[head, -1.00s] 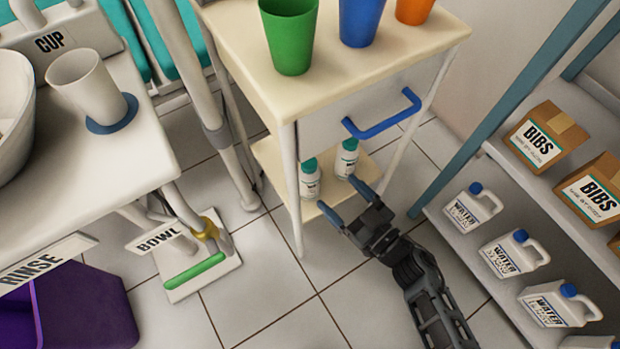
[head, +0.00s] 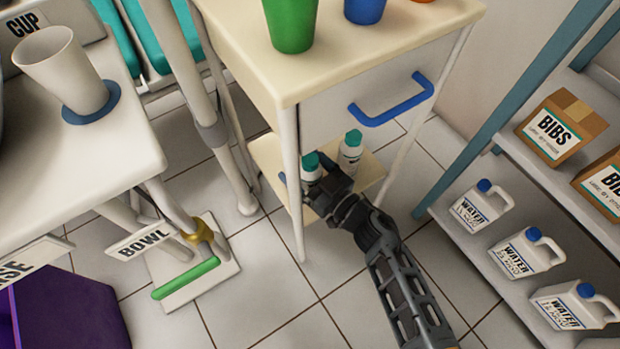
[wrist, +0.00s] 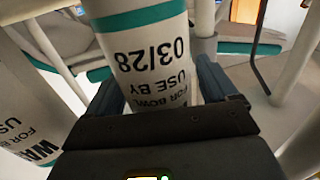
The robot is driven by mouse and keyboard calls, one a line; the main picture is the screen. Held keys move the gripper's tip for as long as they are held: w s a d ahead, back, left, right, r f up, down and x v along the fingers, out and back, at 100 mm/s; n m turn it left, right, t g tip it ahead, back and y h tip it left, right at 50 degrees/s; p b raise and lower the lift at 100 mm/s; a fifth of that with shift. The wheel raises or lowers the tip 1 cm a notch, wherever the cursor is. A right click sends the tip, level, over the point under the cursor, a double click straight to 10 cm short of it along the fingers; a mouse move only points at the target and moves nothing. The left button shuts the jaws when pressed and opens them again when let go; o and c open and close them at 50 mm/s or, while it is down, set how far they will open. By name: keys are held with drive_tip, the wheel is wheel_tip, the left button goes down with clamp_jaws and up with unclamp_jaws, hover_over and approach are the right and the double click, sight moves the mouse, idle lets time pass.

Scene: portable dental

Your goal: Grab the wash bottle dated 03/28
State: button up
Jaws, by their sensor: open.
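The wash bottle dated 03/28 (wrist: 150,60) is white with a teal band. In the wrist view it stands between the two fingers of my open gripper (wrist: 158,92), its label reading upside down. In the head view this bottle's teal cap (head: 311,161) shows on the cart's lower shelf, and my gripper (head: 315,178) is around it, hiding most of its body. A second wash bottle (head: 350,153) stands just to its right; it is at the left edge of the wrist view (wrist: 28,110), its date not readable.
The cart's lower shelf (head: 264,152) lies under a drawer with a blue handle (head: 392,101). A cart leg (head: 293,215) stands left of my gripper. A rack with water jugs (head: 528,252) and BIBS boxes (head: 558,130) is at right.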

drive_tip(key=shift+c, duration=0.3)
drive_tip(key=c, duration=1.2)
drive_tip(key=shift+r, duration=0.1)
